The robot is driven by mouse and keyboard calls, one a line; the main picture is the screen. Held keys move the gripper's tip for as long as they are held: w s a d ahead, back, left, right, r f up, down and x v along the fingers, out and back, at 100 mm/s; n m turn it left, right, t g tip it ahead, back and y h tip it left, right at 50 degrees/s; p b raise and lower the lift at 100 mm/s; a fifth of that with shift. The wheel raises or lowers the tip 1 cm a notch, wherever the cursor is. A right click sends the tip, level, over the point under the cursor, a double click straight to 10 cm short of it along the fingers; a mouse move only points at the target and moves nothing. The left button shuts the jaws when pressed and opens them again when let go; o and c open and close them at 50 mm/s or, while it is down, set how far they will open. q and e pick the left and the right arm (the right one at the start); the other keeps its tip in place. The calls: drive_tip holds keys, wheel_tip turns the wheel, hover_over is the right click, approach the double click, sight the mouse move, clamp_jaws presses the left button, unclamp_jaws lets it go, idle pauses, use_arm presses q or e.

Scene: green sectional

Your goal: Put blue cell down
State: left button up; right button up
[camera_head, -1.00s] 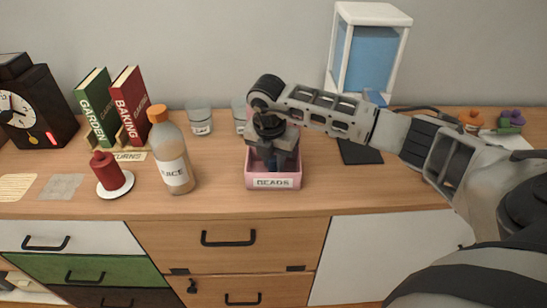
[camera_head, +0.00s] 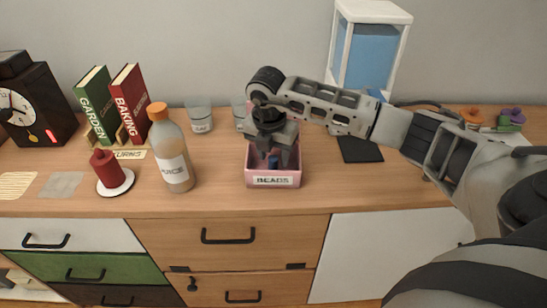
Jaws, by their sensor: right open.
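The blue cell (camera_head: 273,161) is a small blue cylinder inside the pink box labelled "BEADS" (camera_head: 272,180) on the wooden sideboard top. My right gripper (camera_head: 273,158) points down over the box, with its open fingers around the cell's upper part. The box front hides the cell's lower end, so I cannot tell whether it touches the floor of the box. My left gripper does not show.
A bottle with an orange cap (camera_head: 171,150) and a red candle on a white dish (camera_head: 110,173) stand left of the box. Two glasses (camera_head: 199,117) stand behind it. A black pad (camera_head: 359,149) and a water tank (camera_head: 368,52) are to the right. The front right top is clear.

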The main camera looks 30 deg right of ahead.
wheel_tip(320, 180, up, 10)
drive_tip(key=a, duration=0.1)
drive_tip(key=s+a+f+n+g+y, duration=0.1)
drive_tip(key=s+a+f+n+y, duration=0.2)
drive_tip(key=a, duration=0.4)
drive_tip(key=s+a+f+n+g+y, duration=0.1)
drive_tip(key=s+a+f+y, duration=0.2)
drive_tip(key=a, duration=0.5)
drive_tip(key=s+a+r+m+t+y, duration=0.1)
drive_tip(key=s+a+r+t+y, duration=0.15)
drive_tip(key=a+y, duration=0.45)
drive_tip(key=s+a+r+m+t+y, duration=0.1)
drive_tip(key=s+a+r+y, duration=0.1)
drive_tip(key=a+r+y, duration=0.35)
drive_tip(key=w+d+f+m+t+h, duration=0.1)
drive_tip(key=w+d+f+m+t, duration=0.2)
drive_tip(key=m+t, duration=0.95)
drive_tip(key=s+d+f+m+h, duration=0.3)
drive_tip(key=d+f+m+h, duration=0.55)
drive_tip(key=f+h, duration=0.3)
drive_tip(key=s+d+f+m+g+h, duration=0.1)
drive_tip(key=s+f+m+g, duration=0.2)
drive_tip(key=s+f, duration=0.5)
wheel_tip(320, 180, down, 2)
drive_tip(key=shift+s+f+g+b, duration=0.15)
drive_tip(key=shift+s+g+b, duration=0.25)
drive_tip(key=shift+g, duration=0.4)
